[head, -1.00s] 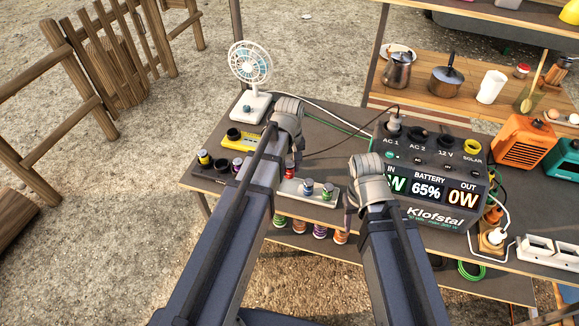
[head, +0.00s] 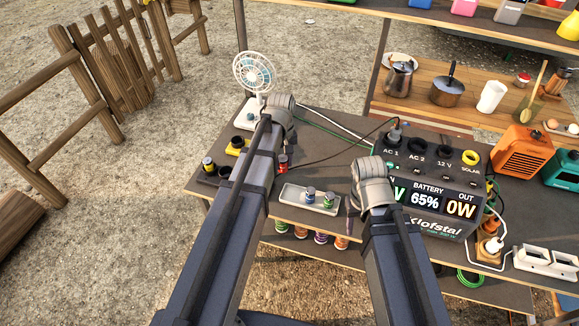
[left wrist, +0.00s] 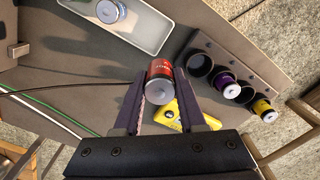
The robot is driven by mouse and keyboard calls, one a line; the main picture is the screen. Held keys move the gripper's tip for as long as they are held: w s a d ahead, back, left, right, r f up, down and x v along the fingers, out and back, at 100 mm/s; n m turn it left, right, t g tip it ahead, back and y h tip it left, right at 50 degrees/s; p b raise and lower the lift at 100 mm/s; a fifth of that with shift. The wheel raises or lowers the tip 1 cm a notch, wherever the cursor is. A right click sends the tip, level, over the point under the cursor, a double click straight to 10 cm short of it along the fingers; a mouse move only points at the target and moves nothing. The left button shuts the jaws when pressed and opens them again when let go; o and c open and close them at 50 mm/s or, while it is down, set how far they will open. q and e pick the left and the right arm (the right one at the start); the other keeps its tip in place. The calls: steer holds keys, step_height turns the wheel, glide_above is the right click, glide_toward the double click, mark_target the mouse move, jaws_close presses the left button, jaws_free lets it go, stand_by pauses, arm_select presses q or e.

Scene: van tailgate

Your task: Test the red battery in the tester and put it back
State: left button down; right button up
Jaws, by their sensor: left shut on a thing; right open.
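My left gripper (left wrist: 160,84) is shut on the red battery (left wrist: 161,77), its fingers on either side of it. The battery also shows past my left arm in the head view (head: 282,163). The yellow tester (left wrist: 194,116) lies beyond the battery in the wrist view, partly covered by a finger. The dark battery holder (left wrist: 215,55) has an empty cup, a purple battery (left wrist: 226,87) and a yellow battery (left wrist: 263,108). My right gripper (head: 350,206) is open by the front of the power station; its fingertips are small and unclear.
A pale tray (head: 290,197) with a blue and a green-topped battery is near the table's front edge. A power station (head: 433,222) with cables stands right of it. A fan (head: 254,74) stands at the back left. A thin dark cable crosses the tabletop.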

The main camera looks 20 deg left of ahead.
arm_select(q)
glide_toward(237, 136)
steer(key=s+d, duration=0.1)
steer(key=s, duration=0.1)
steer(key=shift+r, duration=0.1)
stand_by(0.8)
steer(key=shift+f+b, duration=2.2)
steer(key=shift+f+b, duration=0.4)
steer(key=shift+f+b, duration=0.95)
steer(key=shift+f, duration=0.05)
steer(key=shift+s+d+b, duration=0.15)
steer(key=shift+s+b, duration=0.05)
steer(key=shift+b, duration=0.1)
